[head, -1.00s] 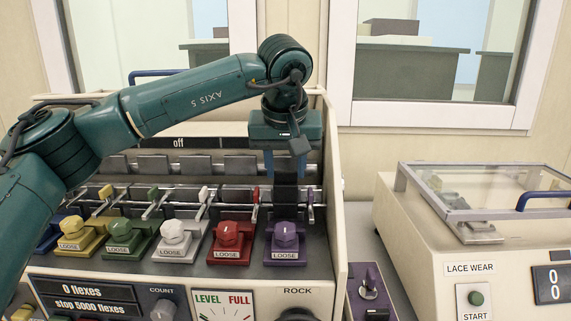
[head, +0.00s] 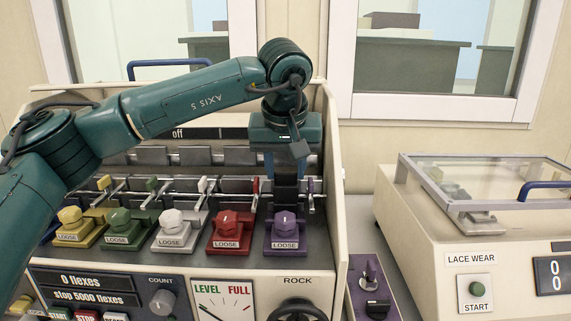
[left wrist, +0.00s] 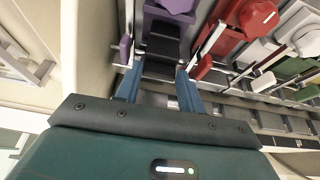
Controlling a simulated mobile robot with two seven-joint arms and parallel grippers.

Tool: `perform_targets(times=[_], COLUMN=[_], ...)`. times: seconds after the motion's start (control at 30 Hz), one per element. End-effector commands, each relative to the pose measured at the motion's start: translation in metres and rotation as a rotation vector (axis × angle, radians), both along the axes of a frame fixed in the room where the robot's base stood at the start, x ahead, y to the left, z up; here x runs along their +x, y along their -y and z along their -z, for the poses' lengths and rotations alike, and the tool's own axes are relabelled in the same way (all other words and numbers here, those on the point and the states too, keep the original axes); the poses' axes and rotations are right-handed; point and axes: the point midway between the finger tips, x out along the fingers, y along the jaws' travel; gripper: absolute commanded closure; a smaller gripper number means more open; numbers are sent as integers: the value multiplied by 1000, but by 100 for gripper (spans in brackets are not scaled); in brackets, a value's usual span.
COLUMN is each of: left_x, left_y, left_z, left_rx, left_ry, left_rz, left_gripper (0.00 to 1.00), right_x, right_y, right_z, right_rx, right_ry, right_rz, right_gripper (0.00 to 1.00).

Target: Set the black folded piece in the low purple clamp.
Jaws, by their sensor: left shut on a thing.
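My left gripper (head: 285,172) reaches down over the right end of the tester. It is shut on the black folded piece (head: 286,190), which hangs between its blue fingers. The low purple clamp (head: 284,232), with a knob and a label reading LOOSE, sits directly in front of the piece's lower end. In the left wrist view the black piece (left wrist: 160,48) runs from between the fingers toward the purple clamp (left wrist: 172,8). I cannot tell whether its lower end is inside the clamp. My right gripper is not in view.
A red clamp (head: 231,232) stands close to the left, with white, green and yellow clamps beyond. A small purple lever (head: 311,186) and the tester's cream side wall (head: 336,190) are close on the right. The lace wear machine (head: 425,235) stands farther right.

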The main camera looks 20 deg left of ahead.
Motion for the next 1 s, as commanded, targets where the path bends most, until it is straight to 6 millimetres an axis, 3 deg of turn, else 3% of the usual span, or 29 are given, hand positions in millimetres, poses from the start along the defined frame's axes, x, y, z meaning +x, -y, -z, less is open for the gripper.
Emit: perform_targets(times=[0.37, 0.4, 0.7, 1.0], left_x=[0, 0, 0, 0], left_y=[0, 0, 0, 1], left_z=[10, 9, 9, 9], left_rx=[0, 0, 0, -2], left_ry=[0, 0, 0, 2], left_rz=[0, 0, 0, 2], left_gripper=[94, 59, 36, 36], right_x=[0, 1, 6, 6], right_y=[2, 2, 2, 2], right_z=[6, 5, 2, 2], right_rx=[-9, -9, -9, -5], right_ry=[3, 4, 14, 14], right_rz=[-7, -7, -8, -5], right_gripper=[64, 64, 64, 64])
